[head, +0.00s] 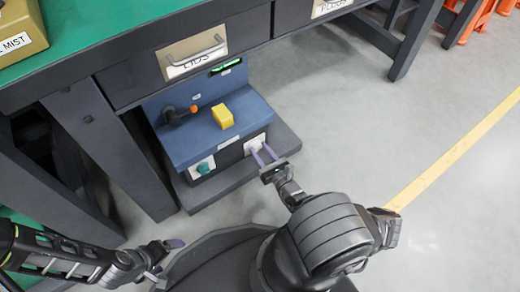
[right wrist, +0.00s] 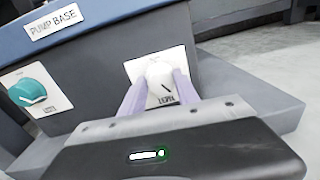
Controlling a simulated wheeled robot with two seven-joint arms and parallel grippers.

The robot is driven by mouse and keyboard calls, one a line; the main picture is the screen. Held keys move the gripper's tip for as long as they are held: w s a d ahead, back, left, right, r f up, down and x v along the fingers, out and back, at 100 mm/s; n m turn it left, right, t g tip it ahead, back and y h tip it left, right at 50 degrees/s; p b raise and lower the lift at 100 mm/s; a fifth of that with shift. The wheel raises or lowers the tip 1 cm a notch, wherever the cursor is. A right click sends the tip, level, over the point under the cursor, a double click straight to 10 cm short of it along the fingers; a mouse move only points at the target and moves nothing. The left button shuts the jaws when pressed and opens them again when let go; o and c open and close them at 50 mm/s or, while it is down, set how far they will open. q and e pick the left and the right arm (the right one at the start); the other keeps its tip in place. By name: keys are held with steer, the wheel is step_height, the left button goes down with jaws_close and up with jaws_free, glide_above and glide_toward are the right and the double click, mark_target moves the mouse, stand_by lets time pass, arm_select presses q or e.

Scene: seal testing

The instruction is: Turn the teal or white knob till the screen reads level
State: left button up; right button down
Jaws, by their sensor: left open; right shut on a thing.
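The blue-grey machine (head: 186,145) stands on a dark base under the workbench. Its teal knob (head: 203,168) is on the front at left, and it also shows in the right wrist view (right wrist: 28,92). The white knob (right wrist: 160,84) is on the front at right. My right gripper (head: 263,156) is shut on the white knob, a finger on each side. A dark pointer line shows on the knob's face. The small screen (head: 226,66) on the machine's back panel glows green; its reading is too small to make out. My left gripper (head: 172,246) is open and empty, low at left.
A drawer labelled LIDS (head: 192,55) hangs above. Table legs (head: 110,145) stand at left. Grey floor (head: 340,120) is clear at right.

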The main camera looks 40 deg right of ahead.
steer(key=m, duration=0.2)
steer(key=shift+m+p, duration=0.3)
steer(key=m, duration=0.2)
steer(key=shift+d+m, duration=0.1)
steer(key=shift+m, duration=0.2)
steer(key=m, duration=0.2)
steer(key=shift+m, duration=0.4)
steer(key=m+b, duration=0.1)
steer(key=m, duration=0.3)
steer(key=shift+d+y, duration=0.1)
steer(key=shift+y, duration=0.2)
steer(key=shift+m, duration=0.4)
steer(key=c, duration=0.9)
jaws_free()
